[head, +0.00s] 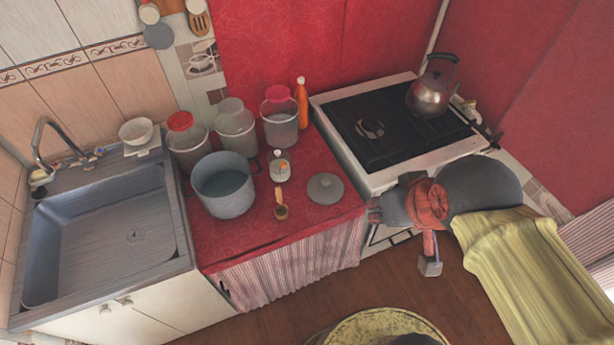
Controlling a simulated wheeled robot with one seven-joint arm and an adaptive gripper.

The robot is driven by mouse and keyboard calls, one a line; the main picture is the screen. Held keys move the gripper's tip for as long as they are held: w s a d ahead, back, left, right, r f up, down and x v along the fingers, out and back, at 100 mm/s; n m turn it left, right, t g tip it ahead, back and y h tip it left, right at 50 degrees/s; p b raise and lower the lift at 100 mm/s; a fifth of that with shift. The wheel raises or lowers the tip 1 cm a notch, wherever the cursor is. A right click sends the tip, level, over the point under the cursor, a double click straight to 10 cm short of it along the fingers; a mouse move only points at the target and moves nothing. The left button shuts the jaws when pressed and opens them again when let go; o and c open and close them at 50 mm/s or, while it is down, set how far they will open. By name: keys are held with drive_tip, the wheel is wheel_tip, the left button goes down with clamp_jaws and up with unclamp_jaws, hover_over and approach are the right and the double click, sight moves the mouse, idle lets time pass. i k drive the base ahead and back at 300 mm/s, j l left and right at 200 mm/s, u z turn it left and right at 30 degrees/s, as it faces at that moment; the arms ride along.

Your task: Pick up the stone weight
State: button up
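The stone weight (325,188) appears to be the grey round disc with a small knob on top. It lies flat on the red oilcloth counter (312,220), near the right edge. My gripper (374,209) hangs in the air to the right of it, in front of the stove, with its fingers pointing left. The two fingers look apart, with nothing seen between them. The disc is in full view and nothing touches it.
A grey pot (224,185) stands left on the counter. A small grey object (280,167) and a wooden-handled scoop (281,207) lie between. Jars (236,127) and an orange bottle (302,103) line the back. A stove (345,100) with a kettle (433,90) stands right, a sink (100,235) left.

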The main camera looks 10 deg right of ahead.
sight(324, 189)
drive_tip(key=i+l+u, duration=0.15)
drive_tip(key=l, duration=0.2)
drive_tip(key=i+l+u, duration=0.15)
drive_tip(key=l, duration=0.2)
drive_tip(key=i+l+u, duration=0.15)
drive_tip(key=l, duration=0.2)
drive_tip(key=i+l+u, duration=0.15)
drive_tip(key=l, duration=0.25)
